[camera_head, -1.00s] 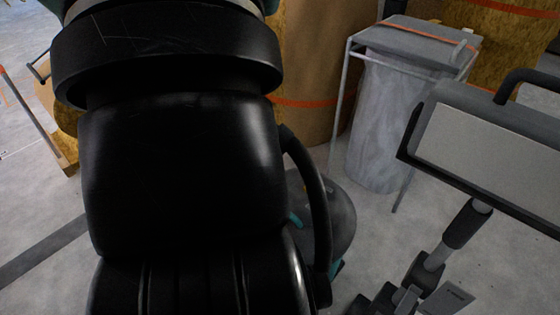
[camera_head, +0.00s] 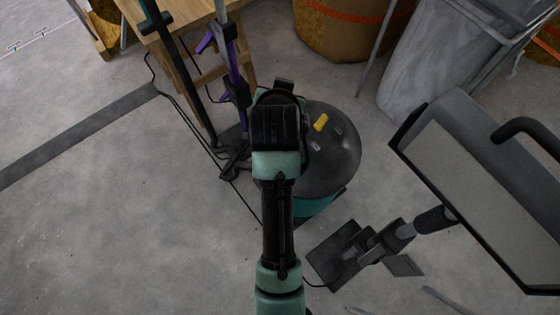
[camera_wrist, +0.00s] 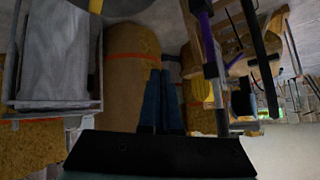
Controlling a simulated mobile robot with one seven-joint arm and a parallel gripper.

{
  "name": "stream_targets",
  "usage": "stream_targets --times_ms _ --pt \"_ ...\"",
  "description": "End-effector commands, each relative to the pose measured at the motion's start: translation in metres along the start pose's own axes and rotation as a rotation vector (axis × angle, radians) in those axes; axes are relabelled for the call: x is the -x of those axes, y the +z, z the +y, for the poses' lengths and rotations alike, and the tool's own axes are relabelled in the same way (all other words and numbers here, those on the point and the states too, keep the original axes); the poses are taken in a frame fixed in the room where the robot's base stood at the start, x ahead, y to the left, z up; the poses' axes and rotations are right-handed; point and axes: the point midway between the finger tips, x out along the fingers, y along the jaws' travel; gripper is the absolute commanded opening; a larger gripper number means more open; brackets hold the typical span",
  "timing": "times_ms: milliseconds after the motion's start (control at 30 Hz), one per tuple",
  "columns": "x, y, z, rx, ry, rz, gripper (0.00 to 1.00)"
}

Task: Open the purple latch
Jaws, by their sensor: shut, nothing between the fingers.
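A thin upright stand with purple parts (camera_head: 233,62) is at the upper middle of the head view. A purple lever (camera_head: 206,42) sticks out to the left of its pole, and a black clamp sits below it. In the wrist view, part of a purple-and-grey pole (camera_wrist: 205,35) runs down right of centre. My gripper (camera_wrist: 160,85) shows as two blue fingers close together, shut and empty. It is apart from the pole, to its left in that view. In the head view my arm reaches up the middle, and its fingers cannot be made out.
A dark round-topped machine (camera_head: 335,150) stands right beside my arm. A wooden table (camera_head: 180,15) is behind the stand. A grey-framed panel (camera_head: 480,180) fills the right side. A grey bin (camera_head: 430,65) stands behind. The floor at left is clear, with a cable near the stand.

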Motion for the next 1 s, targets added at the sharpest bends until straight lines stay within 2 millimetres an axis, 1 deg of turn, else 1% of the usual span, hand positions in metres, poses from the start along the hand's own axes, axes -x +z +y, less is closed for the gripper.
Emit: stream_targets --times_ms 33,67,100,200,300,400,467,567,900,967,1000 --pt "-0.002 0.044 0.012 -0.021 0.047 -0.157 0.00" --pt "-0.004 0.072 0.019 -0.033 0.074 -0.238 0.00" --pt "-0.004 0.106 0.027 -0.048 0.107 -0.334 0.00" --pt "0.004 0.172 0.044 -0.074 0.177 -0.520 0.00" --pt "0.013 0.210 0.054 -0.089 0.221 -0.626 0.00" --pt "0.015 0.228 0.058 -0.095 0.239 -0.667 0.00" --pt "0.011 0.233 0.060 -0.096 0.241 -0.673 0.00" --pt "0.000 0.242 0.062 -0.096 0.241 -0.672 0.00" --pt "-0.057 0.286 0.076 -0.095 0.238 -0.668 0.00" --pt "-0.065 0.293 0.078 -0.095 0.238 -0.668 0.00" --pt "-0.064 0.300 0.078 -0.094 0.238 -0.669 0.00"
